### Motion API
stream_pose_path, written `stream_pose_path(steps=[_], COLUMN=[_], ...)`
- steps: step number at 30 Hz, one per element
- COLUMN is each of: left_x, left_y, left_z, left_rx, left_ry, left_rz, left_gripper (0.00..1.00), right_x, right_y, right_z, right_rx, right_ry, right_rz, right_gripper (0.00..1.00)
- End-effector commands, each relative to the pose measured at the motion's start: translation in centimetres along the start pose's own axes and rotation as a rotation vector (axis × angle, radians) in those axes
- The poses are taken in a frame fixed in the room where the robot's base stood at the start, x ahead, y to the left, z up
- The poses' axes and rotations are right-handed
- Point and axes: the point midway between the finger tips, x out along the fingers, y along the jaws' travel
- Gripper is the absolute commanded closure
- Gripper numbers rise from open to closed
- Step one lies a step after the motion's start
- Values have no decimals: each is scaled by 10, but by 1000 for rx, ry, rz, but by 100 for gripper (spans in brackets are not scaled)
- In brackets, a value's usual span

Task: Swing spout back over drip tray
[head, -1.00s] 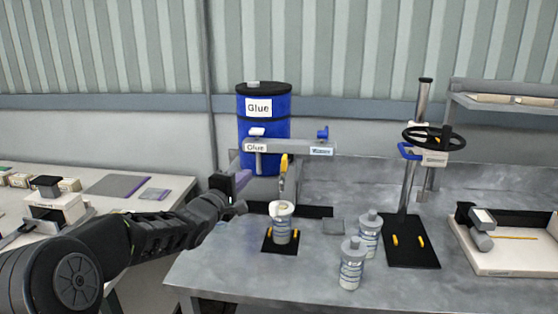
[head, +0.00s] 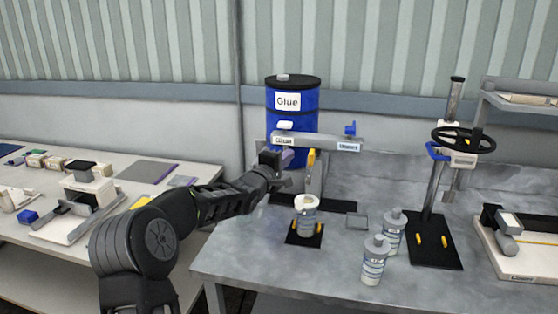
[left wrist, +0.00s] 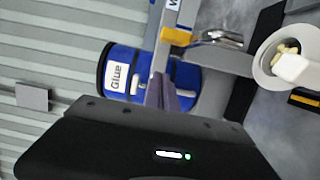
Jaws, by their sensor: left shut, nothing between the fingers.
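The glue dispenser has a grey horizontal arm (head: 320,142) in front of the blue glue drum (head: 293,128). A yellow-handled spout (head: 311,160) hangs below it, close to the open white pot (head: 306,216), which stands on a black mat. In the left wrist view the spout (left wrist: 178,37) has a yellow collar and a shiny metal part beside the pot (left wrist: 268,62). A dark flat strip (head: 342,205), perhaps the drip tray, lies behind the pot. My left gripper (head: 288,158) is shut and empty, just left of the spout; its purple fingers (left wrist: 168,92) overlap the drum.
Two capped bottles (head: 373,262) stand right of the pot. A press with a black handwheel (head: 463,138) and a tray with a tool (head: 530,262) are farther right. A side table (head: 140,170) with small devices is at left. Grey bench surface is clear at the front.

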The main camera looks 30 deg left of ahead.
Motion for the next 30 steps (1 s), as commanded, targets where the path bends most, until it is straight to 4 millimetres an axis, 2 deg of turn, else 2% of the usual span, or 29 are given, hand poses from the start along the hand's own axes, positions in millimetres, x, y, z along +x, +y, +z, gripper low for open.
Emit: stream_pose_path(steps=[3, 8, 23, 30], left_x=[6, 10, 11, 15], left_y=[2, 1, 0, -2], left_z=[21, 36, 39, 44], left_rx=[0, -1, 0, 0], left_ry=[-5, -3, 1, 21], left_rz=[0, -1, 0, 1], left_gripper=[100, 100, 100, 100], right_x=[-4, -8, -7, 1], right_y=[-2, -2, -2, 1], right_z=[1, 1, 1, 0], right_rx=[1, 2, 2, 1], right_ry=[-1, -3, -3, -1], right_rz=[1, 3, 3, 1], right_gripper=[100, 100, 100, 100])
